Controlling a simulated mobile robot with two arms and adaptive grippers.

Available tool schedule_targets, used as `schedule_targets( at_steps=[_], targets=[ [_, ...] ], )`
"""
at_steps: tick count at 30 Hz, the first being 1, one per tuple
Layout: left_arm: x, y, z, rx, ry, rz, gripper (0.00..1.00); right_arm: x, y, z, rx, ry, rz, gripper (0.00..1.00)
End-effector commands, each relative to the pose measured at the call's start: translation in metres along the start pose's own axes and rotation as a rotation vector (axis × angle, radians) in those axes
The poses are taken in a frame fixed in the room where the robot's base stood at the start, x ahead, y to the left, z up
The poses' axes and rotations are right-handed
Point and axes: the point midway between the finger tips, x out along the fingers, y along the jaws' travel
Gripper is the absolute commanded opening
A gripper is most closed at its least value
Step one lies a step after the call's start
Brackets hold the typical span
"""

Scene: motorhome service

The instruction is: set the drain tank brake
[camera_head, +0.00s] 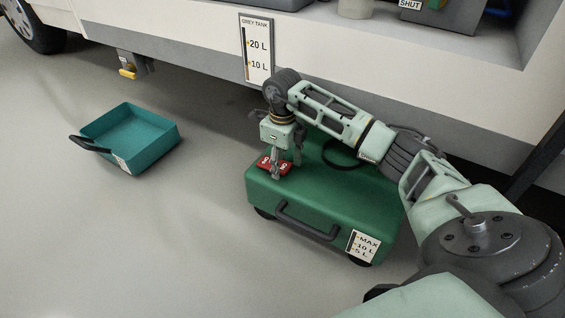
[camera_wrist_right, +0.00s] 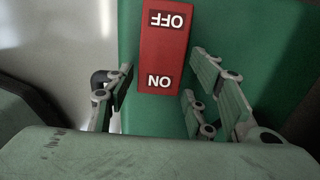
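The green drain tank (camera_head: 315,195) stands on the floor beside the vehicle. It has a black handle and a level label on its front. On its top left is the red brake switch (camera_head: 264,163), which also shows in the right wrist view (camera_wrist_right: 163,45) with OFF at the top and ON nearer my gripper. My right gripper (camera_head: 277,172) points down at the switch and partly covers it. In the right wrist view its fingers (camera_wrist_right: 165,100) are apart, with nothing between them, at the ON end. I cannot tell whether they touch the switch, or which side is pressed. My left gripper is out of view.
A teal open tray (camera_head: 148,142) with a black handle lies on the floor to the left. The vehicle side with a GREY TANK gauge (camera_head: 257,50) is behind. A yellow-tipped outlet (camera_head: 129,72) hangs under it. The floor in front is clear.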

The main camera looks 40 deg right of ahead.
Motion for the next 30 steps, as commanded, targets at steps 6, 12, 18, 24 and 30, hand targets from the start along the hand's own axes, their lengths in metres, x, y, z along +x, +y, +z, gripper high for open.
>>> schedule_targets(
  at_steps=[6,12,18,24,30],
  targets=[
    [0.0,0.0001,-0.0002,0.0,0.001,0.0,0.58,0.0,0.0002,0.0001,0.0,0.0,0.0,0.27],
    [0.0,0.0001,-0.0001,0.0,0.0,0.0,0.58,0.0,0.0002,0.0,-0.001,0.0,0.0,0.12],
    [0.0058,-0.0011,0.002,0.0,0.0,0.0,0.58,0.002,-0.0009,-0.0035,-0.001,-0.06,-0.002,0.12],
    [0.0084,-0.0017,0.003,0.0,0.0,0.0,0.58,0.0035,0.0001,-0.004,-0.002,-0.121,-0.001,0.12],
    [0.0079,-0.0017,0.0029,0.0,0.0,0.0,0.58,0.0038,0.0003,-0.0036,-0.002,-0.124,0.0,0.12]
  ],
)
